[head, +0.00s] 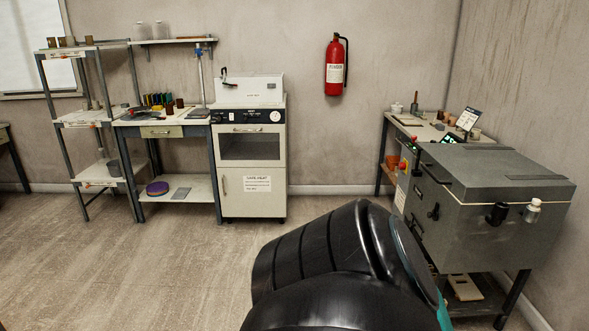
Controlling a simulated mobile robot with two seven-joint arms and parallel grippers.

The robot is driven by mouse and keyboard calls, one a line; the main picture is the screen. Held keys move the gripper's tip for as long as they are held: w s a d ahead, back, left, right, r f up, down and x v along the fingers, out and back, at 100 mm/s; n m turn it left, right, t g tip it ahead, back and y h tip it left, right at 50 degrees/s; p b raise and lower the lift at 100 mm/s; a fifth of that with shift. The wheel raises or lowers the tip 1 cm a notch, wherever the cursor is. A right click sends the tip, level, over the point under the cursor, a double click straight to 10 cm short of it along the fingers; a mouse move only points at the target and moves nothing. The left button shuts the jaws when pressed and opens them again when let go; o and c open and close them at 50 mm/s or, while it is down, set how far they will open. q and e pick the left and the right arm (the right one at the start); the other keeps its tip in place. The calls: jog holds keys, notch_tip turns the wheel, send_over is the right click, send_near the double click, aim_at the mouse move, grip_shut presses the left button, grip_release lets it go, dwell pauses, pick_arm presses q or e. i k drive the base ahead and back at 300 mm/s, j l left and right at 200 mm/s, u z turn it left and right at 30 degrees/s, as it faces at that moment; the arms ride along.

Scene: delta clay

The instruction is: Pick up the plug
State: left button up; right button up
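I cannot tell for certain which thing is the plug. Two small fittings sit on the front of the large grey kiln-like box (500,190) at the right. One is a black cylindrical piece (497,213), and the other is a white-topped piece (532,210) to its right. Either could be a plug. Neither of my grippers shows in the head view. A large black rounded arm link of mine fills the bottom middle and hides the floor there and part of the box's lower left.
The grey box stands on a dark stand with a low shelf (470,300). Behind it is a work table (425,128) with small items. A white oven cabinet (250,160), bench (165,131) and shelves line the back wall. The floor (150,265) at left is clear.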

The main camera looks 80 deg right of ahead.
aim_at(536, 202)
jog(key=z, duration=4.15)
jog(key=i+j+z, duration=0.15)
jog(key=z, duration=0.3)
jog(key=i+j+z, duration=0.2)
jog(key=z, duration=0.3)
jog(key=i+j+z, duration=0.1)
jog(key=j, duration=0.2)
jog(key=i+j+z, duration=0.1)
jog(key=i+j, duration=0.15)
jog(key=i+j+z, duration=0.15)
jog(key=j, duration=0.2)
jog(key=i+j, duration=0.1)
jog(key=j, duration=0.2)
jog(key=i+j, duration=0.1)
jog(key=j, duration=0.2)
jog(key=i+j, duration=0.15)
jog(key=j+z, duration=0.05)
jog(key=j, duration=0.05)
